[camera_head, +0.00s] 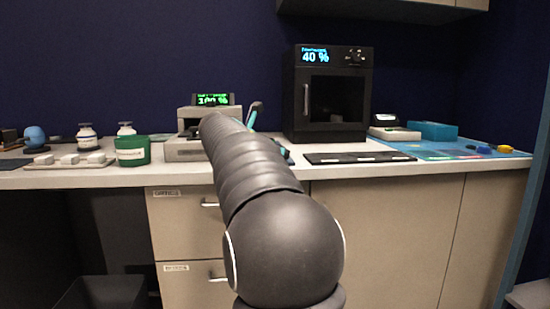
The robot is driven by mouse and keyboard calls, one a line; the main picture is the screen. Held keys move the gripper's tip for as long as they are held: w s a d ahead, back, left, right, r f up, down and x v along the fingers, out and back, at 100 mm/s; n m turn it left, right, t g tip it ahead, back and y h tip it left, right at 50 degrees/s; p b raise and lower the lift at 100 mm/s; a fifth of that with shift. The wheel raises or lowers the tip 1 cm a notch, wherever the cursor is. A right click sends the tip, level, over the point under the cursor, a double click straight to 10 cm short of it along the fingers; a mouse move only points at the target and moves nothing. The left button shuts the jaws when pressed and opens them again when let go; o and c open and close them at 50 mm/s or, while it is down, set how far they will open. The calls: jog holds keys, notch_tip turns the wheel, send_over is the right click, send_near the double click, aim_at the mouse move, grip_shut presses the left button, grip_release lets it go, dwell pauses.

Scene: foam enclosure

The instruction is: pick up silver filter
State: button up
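I cannot make out a silver filter in the head view; it may be hidden or too small to tell. My dark ribbed arm reaches forward over the counter (350,171) and covers the middle of the view. My gripper at its far end is hidden behind the arm, so I cannot see its fingers or anything in them. Teal and grey pieces (253,114) show just right of the arm's far end; I cannot tell what they belong to.
A grey device (184,150) with a green display stands behind the arm. A black oven-like box (338,98) reading 40 % is right of it. A green tub (132,151), white jars (87,138) and a tray (68,162) are left. A black mat (358,158) and teal box (433,131) are right.

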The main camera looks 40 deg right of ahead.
jog(key=shift+w+d+f, duration=0.15)
jog(key=shift+d+f, duration=0.1)
jog(key=shift+d, duration=0.3)
jog(key=c, duration=1.2)
jog(key=shift+c, duration=0.3)
jog(key=shift+r, duration=0.1)
